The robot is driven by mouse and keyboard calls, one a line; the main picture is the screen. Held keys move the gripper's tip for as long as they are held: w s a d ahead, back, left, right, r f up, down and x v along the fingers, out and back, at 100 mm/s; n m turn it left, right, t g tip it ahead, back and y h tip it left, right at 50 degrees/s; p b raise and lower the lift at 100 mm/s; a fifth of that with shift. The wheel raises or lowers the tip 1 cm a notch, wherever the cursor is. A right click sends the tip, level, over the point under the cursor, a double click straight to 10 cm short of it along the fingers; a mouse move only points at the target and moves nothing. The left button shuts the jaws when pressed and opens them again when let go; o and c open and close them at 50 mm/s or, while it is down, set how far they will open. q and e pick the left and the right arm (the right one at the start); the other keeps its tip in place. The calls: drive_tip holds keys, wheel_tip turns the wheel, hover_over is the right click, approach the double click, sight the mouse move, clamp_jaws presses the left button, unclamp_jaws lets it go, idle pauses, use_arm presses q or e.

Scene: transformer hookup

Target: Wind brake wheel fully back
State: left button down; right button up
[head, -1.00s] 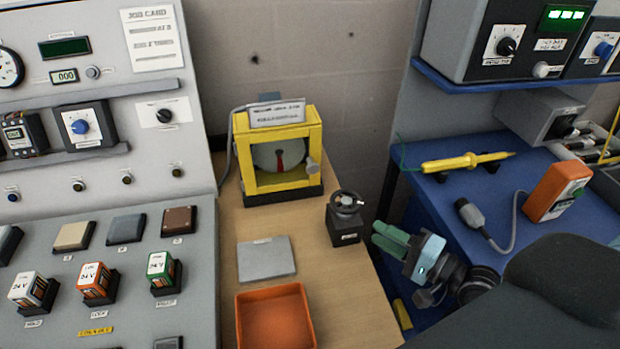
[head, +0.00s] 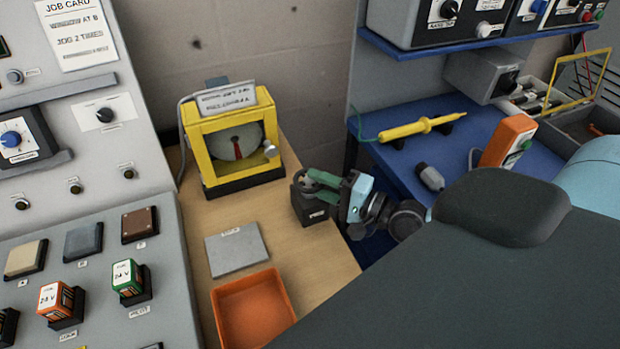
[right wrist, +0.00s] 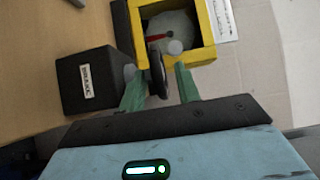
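The brake wheel (head: 306,181) is a small dark handwheel on a black block (head: 309,208) on the wooden bench. My right gripper (head: 318,182) has its green fingers at the wheel, reaching in from the right. In the right wrist view the wheel (right wrist: 158,76) stands edge-on between the two fingers. A gap shows on the right finger's side, so the gripper (right wrist: 160,88) looks open around the wheel. The label on the block (right wrist: 88,82) also shows there. My left gripper is out of view.
A yellow-framed window box (head: 234,145) stands behind the wheel. A grey plate (head: 236,249) and an orange tray (head: 253,309) lie in front on the left. A blue bench (head: 480,120) with a yellow probe (head: 415,128) is to the right.

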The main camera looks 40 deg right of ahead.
drive_tip(key=shift+x, duration=1.35)
drive_tip(key=shift+c, duration=0.3)
clamp_jaws()
